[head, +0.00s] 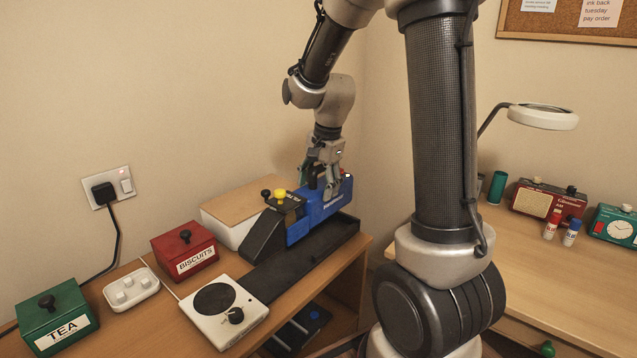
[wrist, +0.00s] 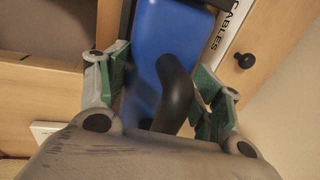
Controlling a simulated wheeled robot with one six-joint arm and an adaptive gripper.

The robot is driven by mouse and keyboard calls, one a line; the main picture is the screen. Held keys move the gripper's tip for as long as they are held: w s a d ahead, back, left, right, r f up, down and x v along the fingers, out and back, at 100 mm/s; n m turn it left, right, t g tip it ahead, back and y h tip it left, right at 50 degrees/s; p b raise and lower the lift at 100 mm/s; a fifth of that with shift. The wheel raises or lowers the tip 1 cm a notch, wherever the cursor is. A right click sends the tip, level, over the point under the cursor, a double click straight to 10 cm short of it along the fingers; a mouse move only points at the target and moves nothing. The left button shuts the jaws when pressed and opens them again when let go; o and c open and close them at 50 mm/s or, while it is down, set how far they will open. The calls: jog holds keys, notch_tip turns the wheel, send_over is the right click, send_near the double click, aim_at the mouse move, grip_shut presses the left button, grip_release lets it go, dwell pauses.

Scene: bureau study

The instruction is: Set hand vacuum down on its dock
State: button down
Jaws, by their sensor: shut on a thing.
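The blue hand vacuum (head: 318,212), with a dark nozzle end at the left, is at the back of the desk in the head view. A long black tray-like base (head: 345,235), which looks like its dock, lies beneath it. I cannot tell whether the vacuum rests on it or hovers just above. My gripper (head: 322,183) comes down from above and is shut on the vacuum's black handle. In the wrist view the handle (wrist: 174,95) stands between my green-padded fingers (wrist: 165,92), over the blue body (wrist: 165,40). The handle's grip contact is partly hidden.
A white box with a wooden lid (head: 240,208) stands close behind the vacuum; its CABLES label shows in the wrist view (wrist: 228,30). A red biscuits tin (head: 185,252), a white hotplate-like device (head: 222,312) and a green tea tin (head: 57,318) stand to the left.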

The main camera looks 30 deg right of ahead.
jog(key=shift+f, duration=4.3)
dwell(1.5)
jog(key=shift+c, duration=1)
grip_release()
jog(key=shift+o, duration=1)
jog(key=shift+s, duration=0.1)
jog(key=shift+r, duration=0.1)
jog(key=shift+r, duration=3.65)
